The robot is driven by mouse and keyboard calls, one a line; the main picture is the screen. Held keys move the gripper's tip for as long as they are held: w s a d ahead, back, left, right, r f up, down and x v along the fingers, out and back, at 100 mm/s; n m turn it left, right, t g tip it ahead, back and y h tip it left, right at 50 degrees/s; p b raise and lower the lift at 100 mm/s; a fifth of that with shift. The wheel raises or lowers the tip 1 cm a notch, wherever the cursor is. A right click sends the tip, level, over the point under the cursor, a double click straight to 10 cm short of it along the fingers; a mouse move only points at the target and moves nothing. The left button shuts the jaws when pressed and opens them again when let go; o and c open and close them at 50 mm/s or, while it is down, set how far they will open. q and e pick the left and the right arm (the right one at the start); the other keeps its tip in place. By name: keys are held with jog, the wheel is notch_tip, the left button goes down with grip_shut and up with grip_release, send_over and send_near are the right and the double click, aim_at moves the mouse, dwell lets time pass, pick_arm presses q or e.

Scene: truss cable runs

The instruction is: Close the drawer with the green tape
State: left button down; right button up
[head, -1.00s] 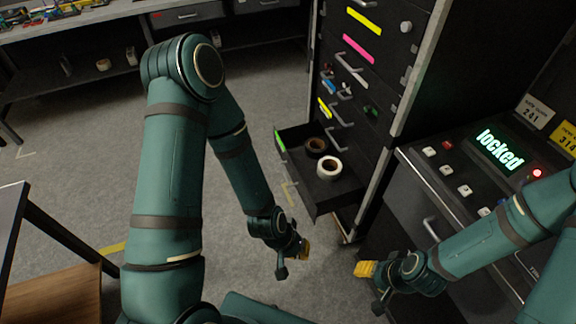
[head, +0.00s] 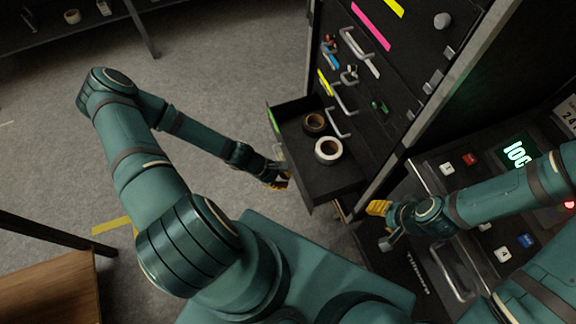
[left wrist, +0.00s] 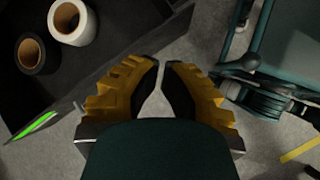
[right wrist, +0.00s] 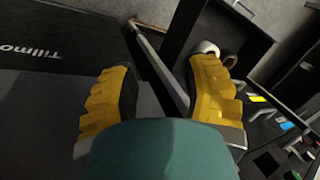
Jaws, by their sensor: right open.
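The drawer with the green tape (head: 272,119) stands pulled out from the tall dark cabinet, low down. Its inside holds a white tape roll (head: 328,150) and a brown-black tape roll (head: 315,123). The green strip also shows in the left wrist view (left wrist: 36,125), left of the fingers. My left gripper (head: 283,179) is just outside the drawer front, near its lower corner. Its fingertips are together with nothing between them. Whether it touches the front is unclear. My right gripper (right wrist: 160,85) is open and empty, to the right of the drawer in the head view.
The cabinet (head: 360,75) has other shut drawers with pink and yellow strips above. A control panel with a lit display (head: 516,153) and buttons stands at the right. A wooden-topped table (head: 50,285) is at lower left. Grey floor (head: 225,65) is clear left of the drawer.

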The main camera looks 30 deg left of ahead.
pick_arm(q)
jog(key=a+f+n+t, duration=0.2)
jog(key=a+n+t, duration=0.2)
jog(key=a+n, duration=0.55)
jog(key=b, duration=0.2)
send_near(294, 168)
notch_tip(294, 168, down, 3)
jog(key=d, duration=0.1)
jog(key=shift+w+d+f+m+y+b, duration=0.15)
jog(key=shift+w+d+m+b, duration=0.1)
jog(key=shift+w+d, duration=0.3)
jog(key=shift+w+d+f+m+y+b, duration=0.15)
jog(key=shift+w+d+m, duration=0.05)
jog(key=shift+w+d, duration=0.6)
jog(key=shift+w, duration=0.25)
jog(key=shift+r, duration=0.1)
jog(key=w+d+p, duration=0.1)
jog(key=w+d, duration=1)
jog(key=w, duration=0.2)
jog(key=shift+w+d, duration=0.3)
